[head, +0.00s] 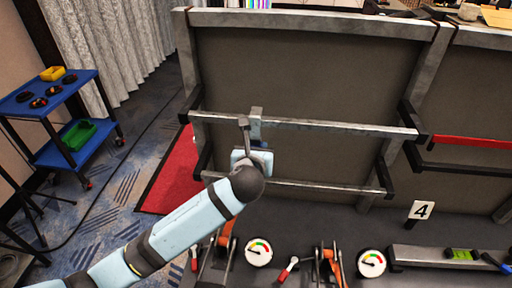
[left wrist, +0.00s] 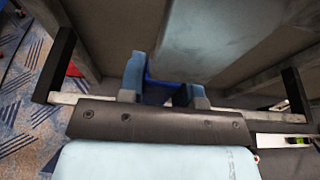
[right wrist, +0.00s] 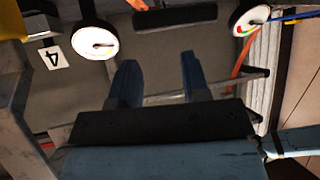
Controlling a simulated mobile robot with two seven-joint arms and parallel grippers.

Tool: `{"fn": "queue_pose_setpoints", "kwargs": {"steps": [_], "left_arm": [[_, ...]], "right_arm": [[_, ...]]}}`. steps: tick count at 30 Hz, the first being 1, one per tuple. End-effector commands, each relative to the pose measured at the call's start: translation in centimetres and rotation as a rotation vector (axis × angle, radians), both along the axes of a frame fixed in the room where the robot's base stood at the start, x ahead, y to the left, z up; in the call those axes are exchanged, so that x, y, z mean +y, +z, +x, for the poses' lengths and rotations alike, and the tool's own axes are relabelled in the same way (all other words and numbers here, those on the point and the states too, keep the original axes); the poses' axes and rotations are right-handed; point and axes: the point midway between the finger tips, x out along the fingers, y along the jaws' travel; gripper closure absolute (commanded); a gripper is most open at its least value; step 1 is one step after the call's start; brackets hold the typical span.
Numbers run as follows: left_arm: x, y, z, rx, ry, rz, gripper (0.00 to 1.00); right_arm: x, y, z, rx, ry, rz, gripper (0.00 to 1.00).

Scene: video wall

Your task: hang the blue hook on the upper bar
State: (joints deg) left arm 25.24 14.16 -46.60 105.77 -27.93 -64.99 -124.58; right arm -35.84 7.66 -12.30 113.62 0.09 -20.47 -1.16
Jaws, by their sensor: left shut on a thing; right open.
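The upper bar (head: 335,127) is a grey rail across the front of the wall frame on black brackets. My left gripper (head: 252,127) is at its left part and covers a stretch of it. In the left wrist view its fingers (left wrist: 160,92) are shut on the blue hook (left wrist: 153,82), which shows only as a bright blue piece between them. The hook's shape and whether it touches the bar cannot be told; the arm hides it in the head view. My right gripper (right wrist: 156,82) is open and empty in its wrist view and outside the head view.
A lower bar (head: 330,188) runs below the upper one. A red bar (head: 470,142) is on the panel to the right. Gauges (head: 259,252) and red-handled clamps (head: 289,268) are below. A blue cart (head: 50,105) stands at the left by a curtain.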

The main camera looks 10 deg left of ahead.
Motion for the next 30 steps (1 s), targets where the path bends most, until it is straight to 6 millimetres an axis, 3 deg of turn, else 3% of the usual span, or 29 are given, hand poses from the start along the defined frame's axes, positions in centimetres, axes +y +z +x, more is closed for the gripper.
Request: {"fn": "queue_pose_setpoints", "kwargs": {"steps": [13,14,17,26,30], "left_arm": [[0.0,-0.4,0.0,-0.001,0.0,0.0,0.97],[0.0,-0.4,0.0,-0.001,0.0,0.0,0.61],[0.0,-0.4,0.0,-0.001,0.0,0.0,0.39],[0.0,-0.4,-0.1,0.0,0.0,0.0,0.39],[0.0,-0.1,-1.4,-0.001,-0.002,-0.001,0.39]], "right_arm": [[0.1,0.0,0.0,0.001,-0.004,0.003,0.57],[0.1,0.0,0.0,0.001,-0.004,0.003,0.57],[0.1,0.0,0.0,0.001,-0.004,0.003,0.57],[0.1,-0.1,0.1,0.0,-0.004,0.004,0.57],[0.1,-0.3,0.1,-0.001,-0.004,0.004,0.57]]}}
